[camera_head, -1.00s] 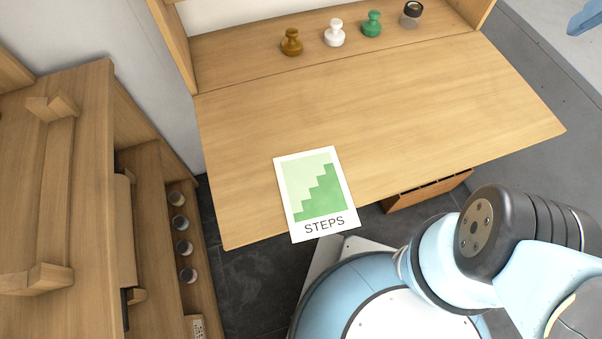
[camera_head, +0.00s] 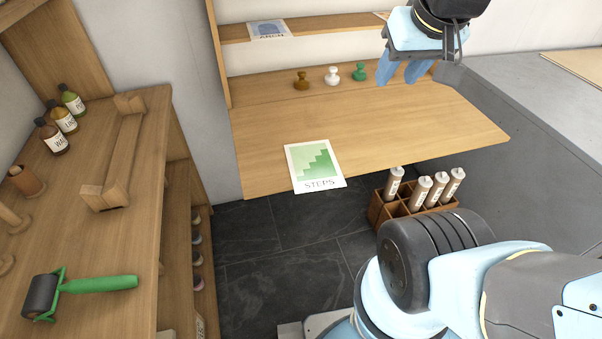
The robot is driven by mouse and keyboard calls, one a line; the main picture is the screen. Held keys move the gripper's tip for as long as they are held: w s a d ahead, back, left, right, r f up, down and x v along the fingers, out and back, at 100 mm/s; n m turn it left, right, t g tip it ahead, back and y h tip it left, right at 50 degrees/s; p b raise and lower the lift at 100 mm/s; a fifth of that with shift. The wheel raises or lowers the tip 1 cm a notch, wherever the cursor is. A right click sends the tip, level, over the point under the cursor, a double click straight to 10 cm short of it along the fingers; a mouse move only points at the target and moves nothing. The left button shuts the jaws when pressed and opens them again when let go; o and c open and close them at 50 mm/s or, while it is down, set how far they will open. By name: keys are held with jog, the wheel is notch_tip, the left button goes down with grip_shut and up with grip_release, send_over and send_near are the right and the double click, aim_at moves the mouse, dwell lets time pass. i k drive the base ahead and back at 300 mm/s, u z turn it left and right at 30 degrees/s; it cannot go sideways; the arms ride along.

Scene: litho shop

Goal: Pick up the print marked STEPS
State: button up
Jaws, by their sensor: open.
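The print marked STEPS (camera_head: 314,164) is a white sheet with a green stepped picture. It lies flat at the front left edge of the wooden desk top (camera_head: 400,135), its lower end sticking out a little past the edge. My gripper (camera_head: 400,76) is up at the upper right, above the back right of the desk, with its blue fingers pointing down. It is open and holds nothing that I can see. It is well apart from the print, to its right and farther back.
Brown (camera_head: 301,81), white (camera_head: 332,76) and green (camera_head: 360,72) knobs stand at the desk's back. Another print (camera_head: 268,30) lies on the shelf above. A wooden crate (camera_head: 383,211) of tubes stands below right. A left bench holds bottles (camera_head: 53,138) and a green-handled roller (camera_head: 97,284).

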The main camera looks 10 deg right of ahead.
aim_at(314, 166)
jog(key=z, duration=0.6)
jog(key=k, duration=0.1)
jog(key=u, duration=0.9)
jog(key=i, duration=0.65)
jog(key=u, duration=0.85)
jog(key=k, duration=1.3)
jog(key=z, duration=0.35)
